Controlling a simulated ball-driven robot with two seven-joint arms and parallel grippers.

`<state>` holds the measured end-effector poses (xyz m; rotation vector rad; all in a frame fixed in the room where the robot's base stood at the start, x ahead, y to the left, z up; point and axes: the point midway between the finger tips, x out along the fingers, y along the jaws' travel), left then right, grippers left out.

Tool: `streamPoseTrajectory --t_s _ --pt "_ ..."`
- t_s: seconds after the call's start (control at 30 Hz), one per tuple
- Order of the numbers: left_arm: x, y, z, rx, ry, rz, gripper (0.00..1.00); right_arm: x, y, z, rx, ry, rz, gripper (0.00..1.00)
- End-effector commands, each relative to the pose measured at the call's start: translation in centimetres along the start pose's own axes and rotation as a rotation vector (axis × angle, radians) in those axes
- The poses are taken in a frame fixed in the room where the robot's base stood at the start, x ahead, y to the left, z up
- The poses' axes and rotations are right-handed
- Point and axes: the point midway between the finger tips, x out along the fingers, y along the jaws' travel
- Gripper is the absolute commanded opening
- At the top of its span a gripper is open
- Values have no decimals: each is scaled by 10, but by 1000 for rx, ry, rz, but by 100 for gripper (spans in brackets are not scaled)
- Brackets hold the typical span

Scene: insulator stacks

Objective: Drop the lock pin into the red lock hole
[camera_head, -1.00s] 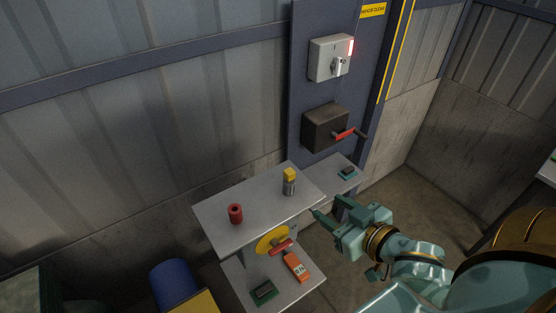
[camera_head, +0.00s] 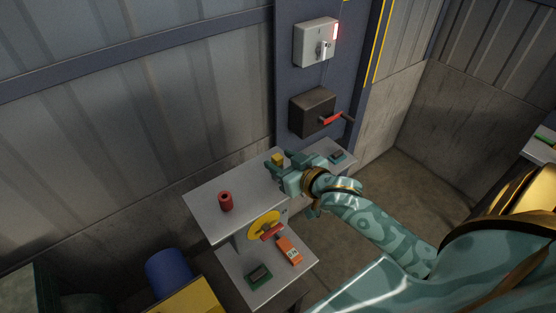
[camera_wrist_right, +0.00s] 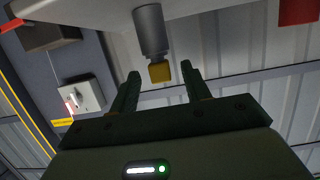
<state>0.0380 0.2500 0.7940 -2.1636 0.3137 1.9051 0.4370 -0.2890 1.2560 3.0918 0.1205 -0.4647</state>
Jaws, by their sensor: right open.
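The lock pin, a grey metal cylinder with a yellow cap (camera_head: 278,159), stands upright on the upper shelf; its body is mostly hidden behind my gripper in the head view. The right wrist view, upside down, shows its grey body (camera_wrist_right: 150,30) whole. My right gripper (camera_head: 283,167) is open and empty beside the pin. In the wrist view the yellow cap appears between the two fingertips, with gaps on both sides. A red cylinder (camera_head: 225,202), which seems to be the lock hole, stands on the left of the same shelf. My left gripper is not in view.
The upper shelf (camera_head: 212,231) is clear between pin and red cylinder. A yellow wheel with red handle (camera_head: 264,226) is at its front. An orange device (camera_head: 289,250) lies on the lower shelf. A black box with red lever (camera_head: 313,109) and a grey switch box (camera_head: 315,42) hang behind.

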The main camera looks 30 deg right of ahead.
Motion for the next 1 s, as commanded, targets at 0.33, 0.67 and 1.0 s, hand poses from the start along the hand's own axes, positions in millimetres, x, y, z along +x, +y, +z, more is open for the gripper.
streamPoseTrajectory --t_s 0.33,0.67,1.0 --pt "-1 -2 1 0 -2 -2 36 19 -1 0 1 0 -1 47" --pt "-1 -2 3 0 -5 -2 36 19 -1 0 1 0 -1 0" --pt "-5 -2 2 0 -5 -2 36 12 0 -23 -1 4 -1 0"
